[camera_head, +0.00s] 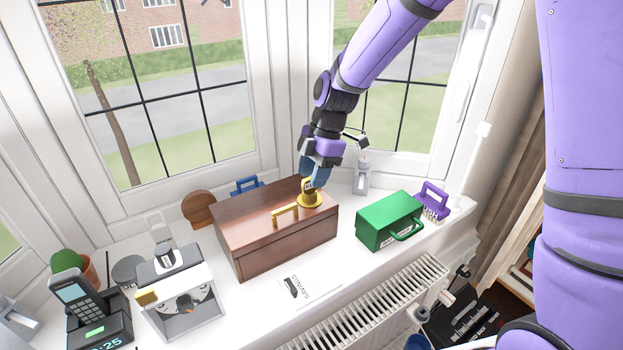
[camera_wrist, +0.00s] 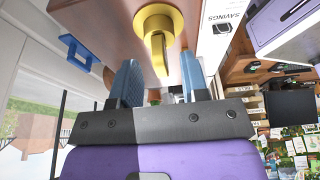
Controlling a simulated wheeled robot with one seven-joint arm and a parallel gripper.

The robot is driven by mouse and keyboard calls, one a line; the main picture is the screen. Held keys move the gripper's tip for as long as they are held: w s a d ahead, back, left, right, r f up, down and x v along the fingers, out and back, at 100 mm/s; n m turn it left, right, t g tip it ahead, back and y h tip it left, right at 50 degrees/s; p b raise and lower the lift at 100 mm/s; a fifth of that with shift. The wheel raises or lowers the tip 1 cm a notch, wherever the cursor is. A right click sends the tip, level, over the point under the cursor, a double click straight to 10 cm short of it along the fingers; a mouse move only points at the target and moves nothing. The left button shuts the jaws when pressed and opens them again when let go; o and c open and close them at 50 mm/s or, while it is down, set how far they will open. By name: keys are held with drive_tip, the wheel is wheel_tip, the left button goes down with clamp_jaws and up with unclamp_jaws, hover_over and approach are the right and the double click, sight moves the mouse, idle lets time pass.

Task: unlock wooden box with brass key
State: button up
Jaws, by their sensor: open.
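The brown wooden box (camera_head: 275,244) stands shut on the white window sill, with a yellow handle (camera_head: 286,215) on its top. The brass key (camera_head: 308,184) stands up from a round yellow plate (camera_head: 311,201) on the box top, right of the handle. In the wrist view the key (camera_wrist: 158,57) juts from the plate (camera_wrist: 158,20) towards my gripper. My gripper (camera_head: 316,176) is over the key from above, with its blue fingers apart. In the wrist view the fingers (camera_wrist: 160,80) are on either side of the key's end; contact cannot be told.
A green box (camera_head: 385,222) and a purple item (camera_head: 433,201) stand to the right. A grey bottle-like item (camera_head: 362,178) is behind. A savings booklet (camera_head: 308,288) lies in front. A grey metal device (camera_head: 180,298) and phone (camera_head: 85,305) are left. A blue handle (camera_head: 246,185) shows behind the box.

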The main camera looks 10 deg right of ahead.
drive_tip(key=v, duration=0.9)
idle(0.3)
drive_tip(key=s+d+r+m+t+h, duration=0.2)
drive_tip(key=s+d+r+m+t, duration=0.1)
drive_tip(key=s+d+r+m, duration=0.8)
drive_tip(key=s+d+r+m+t+h, duration=0.1)
drive_tip(key=s+d+m+t, duration=0.2)
drive_tip(key=s+d+m, duration=0.3)
drive_tip(key=s+m, duration=0.5)
drive_tip(key=s, duration=0.5)
drive_tip(key=shift+d+r+m+t, duration=0.2)
drive_tip(key=shift+m+t, duration=0.1)
